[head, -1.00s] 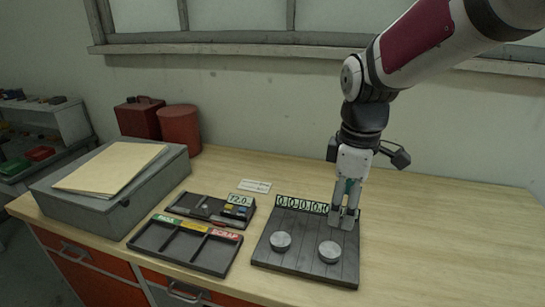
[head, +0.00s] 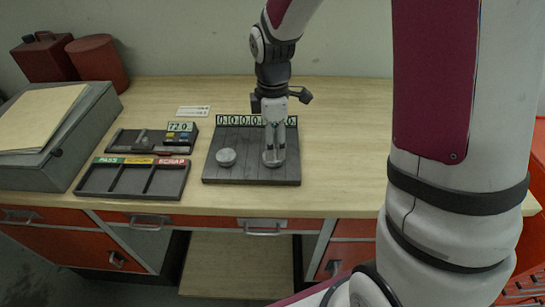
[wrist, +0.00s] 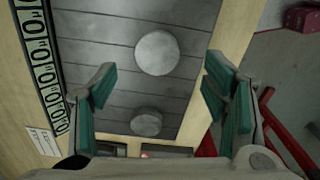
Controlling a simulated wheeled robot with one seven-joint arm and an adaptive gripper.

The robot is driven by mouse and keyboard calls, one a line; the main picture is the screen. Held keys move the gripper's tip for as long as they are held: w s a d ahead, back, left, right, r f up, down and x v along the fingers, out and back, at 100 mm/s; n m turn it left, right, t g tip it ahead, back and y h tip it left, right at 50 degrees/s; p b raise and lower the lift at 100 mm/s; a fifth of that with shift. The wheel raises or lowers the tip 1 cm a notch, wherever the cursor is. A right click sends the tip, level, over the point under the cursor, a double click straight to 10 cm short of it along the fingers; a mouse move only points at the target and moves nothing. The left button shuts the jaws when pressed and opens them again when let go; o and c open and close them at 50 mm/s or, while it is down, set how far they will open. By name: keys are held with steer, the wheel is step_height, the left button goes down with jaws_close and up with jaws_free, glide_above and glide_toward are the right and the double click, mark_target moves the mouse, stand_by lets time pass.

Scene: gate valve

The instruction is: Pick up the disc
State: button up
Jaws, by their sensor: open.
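Two round grey discs sit on a dark slatted board (head: 250,173). The left disc (head: 226,157) is in clear view. The right disc (head: 274,158) is partly hidden behind my gripper (head: 273,150) in the head view. In the wrist view the right disc (wrist: 157,54) looks larger and lies ahead between my spread fingers. The left disc (wrist: 146,123) lies lower in that view, nearer the gripper body. My gripper (wrist: 160,92) is open, points down over the board and holds nothing. I cannot tell how high the fingertips are above the right disc.
A row of number displays (head: 240,120) runs along the board's back edge. To the left are a tray with coloured labels (head: 132,180), a small instrument box (head: 150,141) and a grey case (head: 60,140). The table right of the board is clear.

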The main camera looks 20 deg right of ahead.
step_height(320, 180, down, 5)
steer(key=shift+w+d+f+p, duration=0.1)
steer(key=shift+w+d+p, duration=0.05)
steer(key=shift+p, duration=0.2)
steer(key=c, duration=1.6)
steer(key=shift+o, duration=0.2)
steer(key=shift+r, duration=0.25)
